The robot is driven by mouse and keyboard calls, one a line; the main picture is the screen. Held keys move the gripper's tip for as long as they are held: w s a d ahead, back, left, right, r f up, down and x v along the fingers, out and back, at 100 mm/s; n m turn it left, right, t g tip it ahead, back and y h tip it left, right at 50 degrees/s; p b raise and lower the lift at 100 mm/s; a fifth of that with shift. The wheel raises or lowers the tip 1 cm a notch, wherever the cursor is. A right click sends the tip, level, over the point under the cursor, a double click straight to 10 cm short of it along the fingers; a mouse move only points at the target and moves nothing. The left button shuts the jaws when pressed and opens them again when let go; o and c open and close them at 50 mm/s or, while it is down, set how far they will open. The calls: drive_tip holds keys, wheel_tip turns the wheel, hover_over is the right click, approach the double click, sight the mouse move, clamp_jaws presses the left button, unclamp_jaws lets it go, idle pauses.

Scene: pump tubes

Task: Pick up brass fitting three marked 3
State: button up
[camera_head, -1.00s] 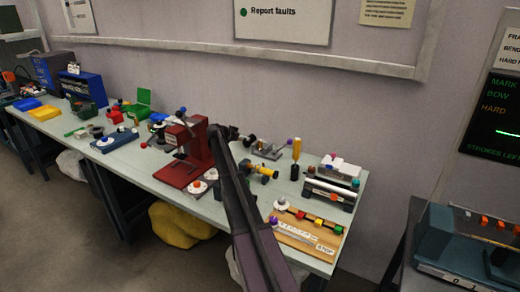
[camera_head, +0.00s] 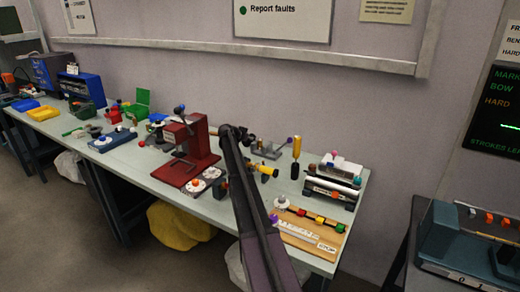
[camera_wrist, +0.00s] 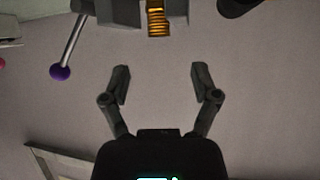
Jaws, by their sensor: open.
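A threaded brass piece (camera_wrist: 158,20) shows at the top middle of the wrist view, seated in a grey fixture (camera_wrist: 115,10) with a purple-knobbed lever. No number on it is legible. The grey fixture (camera_head: 268,154) stands at the back of the bench in the head view, its purple knob at its right. My gripper (camera_wrist: 160,75) is open and empty. Its two fingers are spread below the brass piece in the wrist picture, apart from it. In the head view my gripper (camera_head: 248,140) is small and dark, close to the left of the fixture.
A red press (camera_head: 193,152) stands left of my arm, with white discs in front. A yellow-handled tool (camera_head: 296,150) stands upright right of the fixture. A roller unit (camera_head: 333,180) and wooden board (camera_head: 325,238) fill the right end. The wall (camera_head: 300,90) is close behind.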

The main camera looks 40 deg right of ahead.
sight(258, 143)
drive_tip(key=shift+d+f, duration=0.25)
drive_tip(key=shift+d, duration=0.15)
drive_tip(key=shift+w+d+f, duration=0.1)
drive_tip(key=b+x, duration=0.2)
drive_tip(key=x, duration=0.2)
drive_tip(key=shift+f+b, duration=0.25)
drive_tip(key=shift+b, duration=0.1)
drive_tip(key=shift+d+f, duration=0.15)
drive_tip(key=shift+d, duration=0.2)
drive_tip(key=shift+c, duration=0.3)
clamp_jaws()
